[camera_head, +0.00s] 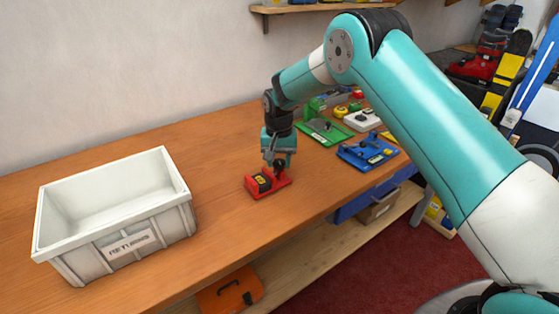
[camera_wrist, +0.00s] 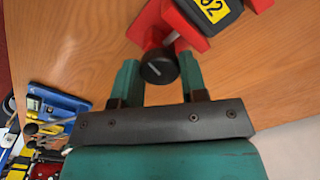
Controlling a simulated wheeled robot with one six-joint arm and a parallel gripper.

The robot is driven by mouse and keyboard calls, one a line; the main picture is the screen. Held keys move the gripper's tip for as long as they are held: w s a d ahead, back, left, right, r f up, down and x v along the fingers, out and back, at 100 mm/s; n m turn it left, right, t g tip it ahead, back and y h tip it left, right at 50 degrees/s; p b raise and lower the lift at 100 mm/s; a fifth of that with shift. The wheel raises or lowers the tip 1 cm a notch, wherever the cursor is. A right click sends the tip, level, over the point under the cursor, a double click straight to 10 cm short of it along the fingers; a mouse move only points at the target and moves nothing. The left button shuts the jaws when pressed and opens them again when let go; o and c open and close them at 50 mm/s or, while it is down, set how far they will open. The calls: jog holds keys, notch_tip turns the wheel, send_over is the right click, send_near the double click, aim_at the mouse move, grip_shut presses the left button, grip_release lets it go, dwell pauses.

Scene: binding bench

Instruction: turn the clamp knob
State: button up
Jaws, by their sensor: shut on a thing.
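The clamp is a red device with a black block and a yellow label (camera_head: 260,183), standing on the wooden bench (camera_head: 225,205). Its black round knob (camera_wrist: 160,67) has a pale pointer line and shows between my fingers in the wrist view. The red clamp body (camera_wrist: 183,27) is just beyond the knob there. My gripper (camera_head: 279,162) points down at the clamp's right end, and in the wrist view my gripper (camera_wrist: 160,75) has its teal fingers on either side of the knob, shut on it. The head view mostly hides the knob behind the fingers.
A grey-white bin marked RETURNS (camera_head: 118,247) stands at the left. A green device (camera_head: 324,132), a blue device (camera_head: 367,152) and a white device (camera_head: 362,121) sit behind to the right. The bench between bin and clamp is clear.

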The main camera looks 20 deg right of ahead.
aim_at(279, 162)
jog(key=shift+m, duration=0.6)
jog(key=o, duration=0.9)
jog(key=shift+o, duration=0.2)
notch_tip(279, 162, up, 18)
jog(key=b, duration=0.2)
jog(key=shift+f, duration=0.25)
